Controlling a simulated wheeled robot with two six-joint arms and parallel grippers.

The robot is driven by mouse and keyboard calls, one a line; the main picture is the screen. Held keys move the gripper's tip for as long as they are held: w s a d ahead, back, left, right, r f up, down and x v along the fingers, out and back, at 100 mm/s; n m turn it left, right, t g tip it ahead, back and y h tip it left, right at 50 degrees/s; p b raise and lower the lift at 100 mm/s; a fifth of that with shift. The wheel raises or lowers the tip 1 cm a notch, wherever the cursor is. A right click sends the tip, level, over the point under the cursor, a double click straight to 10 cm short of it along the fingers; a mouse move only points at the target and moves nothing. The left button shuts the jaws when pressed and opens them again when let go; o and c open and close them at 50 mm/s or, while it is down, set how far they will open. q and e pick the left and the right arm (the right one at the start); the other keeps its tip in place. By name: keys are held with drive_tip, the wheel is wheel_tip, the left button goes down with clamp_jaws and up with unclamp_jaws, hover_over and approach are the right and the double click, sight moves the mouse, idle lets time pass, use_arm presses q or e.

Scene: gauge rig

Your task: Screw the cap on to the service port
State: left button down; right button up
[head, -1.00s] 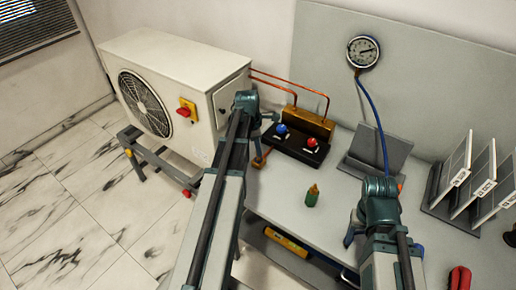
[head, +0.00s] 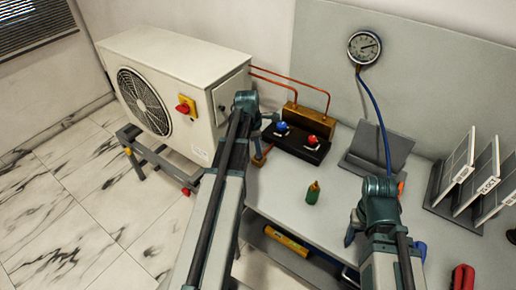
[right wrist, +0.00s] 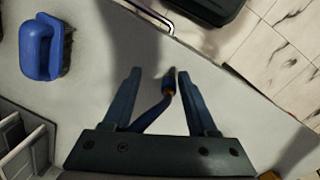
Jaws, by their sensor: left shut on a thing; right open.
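My left gripper (head: 268,118) is at the right side of the white outdoor unit, above the bench's left end. My right gripper (head: 353,228) is over the bench's front part. In the right wrist view its fingers (right wrist: 160,80) are apart, with a blue hose end (right wrist: 167,90) seen between them, not visibly gripped.
A gauge (head: 364,48) hangs on the back panel with a blue hose. Labelled panels (head: 475,185) stand at right. Bare bench (head: 275,195) lies between my arms.

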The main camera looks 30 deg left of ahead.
use_arm(q)
drive_tip(key=shift+f+b, duration=0.45)
drive_tip(key=shift+f, duration=0.05)
use_arm(e)
drive_tip(key=shift+f, duration=0.5)
idle(0.7)
use_arm(q)
drive_tip(key=m, duration=0.4)
drive_tip(key=shift+m+g, duration=0.3)
drive_tip(key=shift+g, duration=0.1)
drive_tip(key=shift+m, duration=0.3)
drive_tip(key=m, duration=0.5)
drive_tip(key=shift+s+g, duration=0.15)
drive_tip(key=shift+g, duration=0.25)
drive_tip(key=m, duration=0.5)
drive_tip(key=shift+g, duration=0.4)
